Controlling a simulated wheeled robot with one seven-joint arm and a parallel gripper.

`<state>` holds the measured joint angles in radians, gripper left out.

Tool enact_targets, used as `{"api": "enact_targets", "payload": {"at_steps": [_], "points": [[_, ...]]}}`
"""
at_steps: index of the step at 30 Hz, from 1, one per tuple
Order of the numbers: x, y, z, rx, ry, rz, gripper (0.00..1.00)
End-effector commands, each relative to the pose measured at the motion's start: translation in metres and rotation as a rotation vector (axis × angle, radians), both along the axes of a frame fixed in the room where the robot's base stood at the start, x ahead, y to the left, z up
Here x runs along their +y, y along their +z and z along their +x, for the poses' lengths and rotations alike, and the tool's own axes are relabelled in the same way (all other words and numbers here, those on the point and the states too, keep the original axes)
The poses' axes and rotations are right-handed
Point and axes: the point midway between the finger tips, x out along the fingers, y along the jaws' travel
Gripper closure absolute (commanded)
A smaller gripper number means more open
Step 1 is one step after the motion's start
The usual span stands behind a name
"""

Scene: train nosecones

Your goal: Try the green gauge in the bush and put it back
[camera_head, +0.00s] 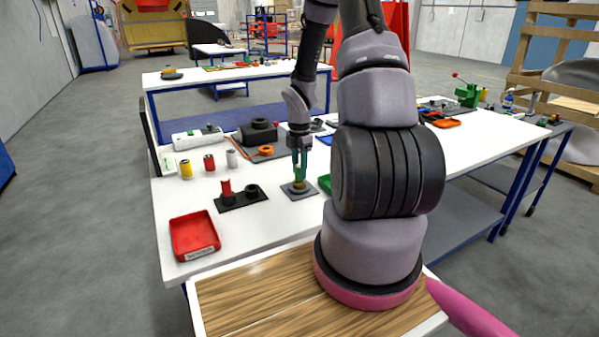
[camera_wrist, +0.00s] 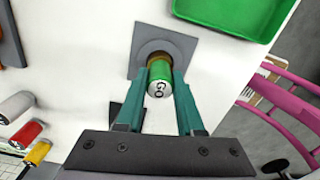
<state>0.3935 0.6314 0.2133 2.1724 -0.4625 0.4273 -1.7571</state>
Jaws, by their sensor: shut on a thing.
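The green gauge (camera_wrist: 158,82), marked GO on its end face, is upright between the two teal fingers of my gripper (camera_head: 299,170), which is shut on it. The brass-coloured bush (camera_head: 299,187) sits on a square grey plate (camera_wrist: 178,46) on the white table. The gauge is right over the bush, with its lower end at the bush; I cannot tell how deep it goes. A black gauge stand (camera_head: 240,201) lies to the left, with a red gauge (camera_head: 226,187) upright in its left holder and its right holder (camera_head: 252,190) empty.
A red tray (camera_head: 195,236) is at the table's front left. A green tray (camera_wrist: 235,12) is close to the bush plate, partly behind my arm in the head view. Yellow (camera_head: 186,169), red (camera_head: 209,162) and silver (camera_head: 231,158) cylinders stand at the left.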

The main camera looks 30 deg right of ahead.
Motion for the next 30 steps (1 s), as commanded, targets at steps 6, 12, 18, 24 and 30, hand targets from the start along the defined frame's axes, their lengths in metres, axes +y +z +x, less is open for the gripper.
{"api": "enact_targets", "payload": {"at_steps": [6,12,18,24,30], "points": [[0.0,0.003,0.0,-0.001,0.0,0.0,1.0],[-0.001,0.013,0.0,-0.001,-0.001,-0.001,1.0],[0.0,0.023,0.0,-0.001,-0.001,-0.001,1.0],[0.0,0.033,0.0,-0.001,-0.001,-0.001,1.0],[0.0,0.043,0.001,-0.002,-0.001,-0.001,1.0]]}}
